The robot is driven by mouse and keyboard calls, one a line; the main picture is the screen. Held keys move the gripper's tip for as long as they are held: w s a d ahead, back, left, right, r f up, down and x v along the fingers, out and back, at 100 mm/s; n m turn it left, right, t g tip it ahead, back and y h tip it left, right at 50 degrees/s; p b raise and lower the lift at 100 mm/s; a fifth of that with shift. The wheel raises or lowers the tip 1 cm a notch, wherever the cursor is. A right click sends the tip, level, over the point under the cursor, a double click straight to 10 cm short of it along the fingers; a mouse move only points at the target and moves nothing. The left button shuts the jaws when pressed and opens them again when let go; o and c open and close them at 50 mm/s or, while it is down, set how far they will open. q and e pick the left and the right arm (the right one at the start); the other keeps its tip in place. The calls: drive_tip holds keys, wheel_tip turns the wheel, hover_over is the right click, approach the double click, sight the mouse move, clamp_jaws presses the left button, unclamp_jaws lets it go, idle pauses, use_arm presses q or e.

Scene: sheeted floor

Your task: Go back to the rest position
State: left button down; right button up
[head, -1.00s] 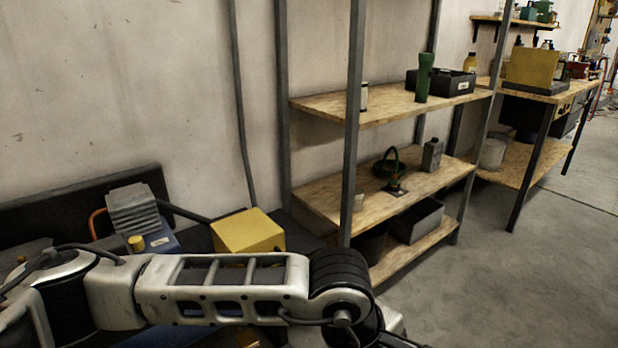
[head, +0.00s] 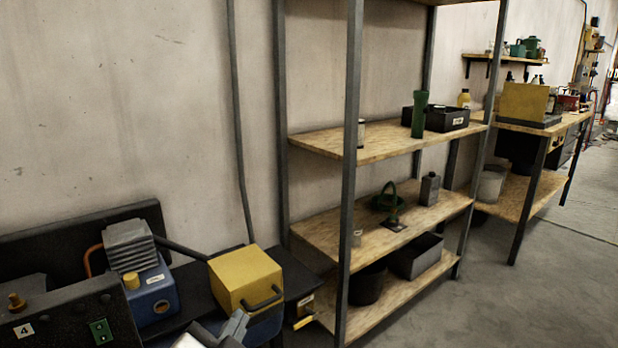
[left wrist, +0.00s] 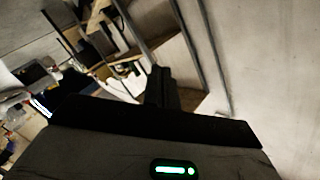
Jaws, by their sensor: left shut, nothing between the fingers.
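My left gripper (head: 236,326) shows only in part at the bottom edge of the head view, in front of the bench with the yellow box. It is shut and empty. In the left wrist view the dark gripper (left wrist: 162,88) points toward the shelf and wall, with a green-lit body below it. My right gripper shows in neither view.
A yellow box (head: 240,280), a blue machine (head: 155,292) and a dark control box (head: 70,318) stand at lower left. A metal-framed wooden shelf (head: 330,236) holds bins and a green flashlight (head: 420,115). Open concrete floor (head: 480,300) lies at right.

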use_arm(q)
drive_tip(key=s+a+f+n+g+y, duration=0.1)
drive_tip(key=s+a+f+n+g, duration=0.4)
drive_tip(key=s+f, duration=0.45)
drive_tip(key=s+a+f+n+g+y, duration=0.1)
drive_tip(key=s+a+f+n+g, duration=0.3)
drive_tip(key=s+f+g, duration=0.6)
drive_tip(key=w+d+r+m+t+h+p, duration=0.1)
drive_tip(key=w+d+r+t+h+p, duration=0.2)
drive_tip(key=t, duration=0.6)
drive_tip(key=w+d+r+p, duration=0.1)
drive_tip(key=w+d+p, duration=0.1)
drive_tip(key=p, duration=0.1)
drive_tip(key=shift+w+d+m+t+h+p, duration=0.15)
drive_tip(key=shift+w+m+t+h+p, duration=0.15)
drive_tip(key=shift+w, duration=0.05)
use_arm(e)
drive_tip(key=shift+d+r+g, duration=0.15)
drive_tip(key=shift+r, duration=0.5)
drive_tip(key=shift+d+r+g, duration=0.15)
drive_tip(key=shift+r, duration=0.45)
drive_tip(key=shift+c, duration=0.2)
